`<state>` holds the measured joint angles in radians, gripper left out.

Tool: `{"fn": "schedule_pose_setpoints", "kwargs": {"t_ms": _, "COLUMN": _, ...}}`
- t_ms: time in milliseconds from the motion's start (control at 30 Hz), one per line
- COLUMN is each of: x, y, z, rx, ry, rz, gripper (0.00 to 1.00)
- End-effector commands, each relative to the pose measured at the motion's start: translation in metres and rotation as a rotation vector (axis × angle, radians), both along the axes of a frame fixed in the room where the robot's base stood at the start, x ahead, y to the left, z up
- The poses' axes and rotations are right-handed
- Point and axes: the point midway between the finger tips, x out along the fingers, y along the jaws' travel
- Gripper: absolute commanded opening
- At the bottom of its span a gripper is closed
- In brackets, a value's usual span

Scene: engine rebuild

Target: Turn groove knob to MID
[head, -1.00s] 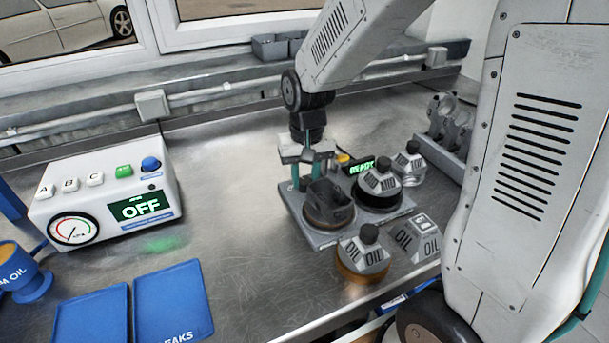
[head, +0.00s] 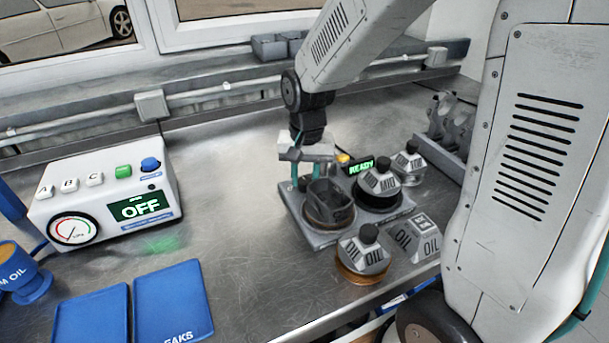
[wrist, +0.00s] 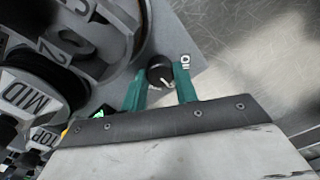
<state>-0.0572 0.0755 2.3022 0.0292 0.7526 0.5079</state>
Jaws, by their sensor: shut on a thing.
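My gripper (head: 308,178) is at the back left of the grey fixture plate (head: 318,240), pointing down. In the wrist view its two teal fingers (wrist: 161,85) are shut on the small black groove knob (wrist: 158,66), one on each side. The knob has a white pointer line, aimed toward the lower right of that view. In the head view the knob is hidden behind my gripper and the open grey cup-like part.
The open grey part (head: 332,205) stands close to my fingers. A MID-marked piece (head: 378,184) sits beside it, near a green READY display (head: 361,166) and a yellow button (head: 343,158). OIL-marked pieces (head: 362,256) stand in front. A tester box (head: 105,200) reads OFF; bench between is clear.

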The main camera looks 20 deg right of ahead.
Motion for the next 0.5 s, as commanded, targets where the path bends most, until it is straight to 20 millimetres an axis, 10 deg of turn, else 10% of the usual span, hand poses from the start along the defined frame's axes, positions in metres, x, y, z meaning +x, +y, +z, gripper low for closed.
{"fn": "schedule_pose_setpoints", "kwargs": {"t_ms": 67, "x": 0.0011, "y": 0.0001, "z": 0.001, "rx": 0.0, "ry": -0.004, "rz": 0.0, "gripper": 0.07}}
{"fn": "schedule_pose_setpoints", "kwargs": {"t_ms": 100, "x": 0.0011, "y": 0.0001, "z": 0.001, "rx": 0.0, "ry": -0.004, "rz": 0.0, "gripper": 0.4}}
{"fn": "schedule_pose_setpoints", "kwargs": {"t_ms": 133, "x": 0.0011, "y": 0.0001, "z": 0.0009, "rx": 0.0, "ry": -0.004, "rz": 0.001, "gripper": 0.49}}
{"fn": "schedule_pose_setpoints", "kwargs": {"t_ms": 500, "x": 0.0007, "y": 0.0, "z": 0.0056, "rx": 0.0, "ry": -0.002, "rz": 0.001, "gripper": 0.51}}
